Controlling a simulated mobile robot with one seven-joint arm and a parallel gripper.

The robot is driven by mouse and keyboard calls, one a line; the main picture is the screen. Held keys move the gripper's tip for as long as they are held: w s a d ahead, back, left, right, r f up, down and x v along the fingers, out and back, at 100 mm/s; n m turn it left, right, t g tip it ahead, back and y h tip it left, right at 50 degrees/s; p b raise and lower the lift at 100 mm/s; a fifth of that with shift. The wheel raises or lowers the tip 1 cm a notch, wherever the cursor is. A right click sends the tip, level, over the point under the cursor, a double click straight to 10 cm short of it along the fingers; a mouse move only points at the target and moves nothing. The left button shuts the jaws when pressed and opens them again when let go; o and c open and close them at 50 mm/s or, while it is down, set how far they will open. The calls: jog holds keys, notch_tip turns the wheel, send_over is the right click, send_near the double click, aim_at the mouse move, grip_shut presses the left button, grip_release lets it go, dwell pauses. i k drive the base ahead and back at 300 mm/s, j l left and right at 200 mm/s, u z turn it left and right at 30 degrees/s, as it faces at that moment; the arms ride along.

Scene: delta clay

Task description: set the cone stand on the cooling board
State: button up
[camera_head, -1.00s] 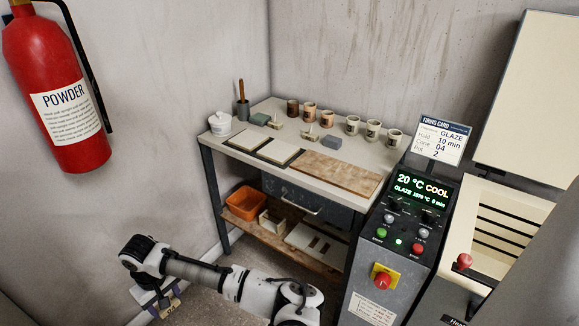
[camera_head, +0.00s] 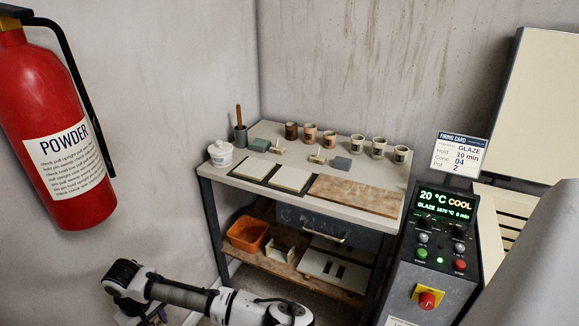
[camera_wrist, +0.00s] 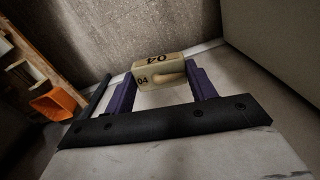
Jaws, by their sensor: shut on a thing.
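The cone stand (camera_wrist: 158,69), a small tan block marked 04 with a pale cone lying across its side, is between the purple fingers of my gripper (camera_wrist: 163,78) in the wrist view. My gripper is shut on it. In the head view my gripper (camera_head: 150,317) is at the lower left, mostly cut off by the bottom edge, low and in front of the table. A brown mottled board (camera_head: 357,196), apparently the cooling board, lies flat and bare at the table's front right. The stand is well apart from it.
The table (camera_head: 388,172) also holds two pale tiles (camera_head: 291,179), a white lidded jar (camera_head: 221,153), several cups (camera_head: 379,147) and small blocks. Its lower shelf has an orange bin (camera_head: 247,233). The kiln control box (camera_head: 435,250) stands right; a fire extinguisher (camera_head: 62,140) hangs left.

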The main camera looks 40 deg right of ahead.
aim_at(356, 193)
jog(key=z, duration=1.15)
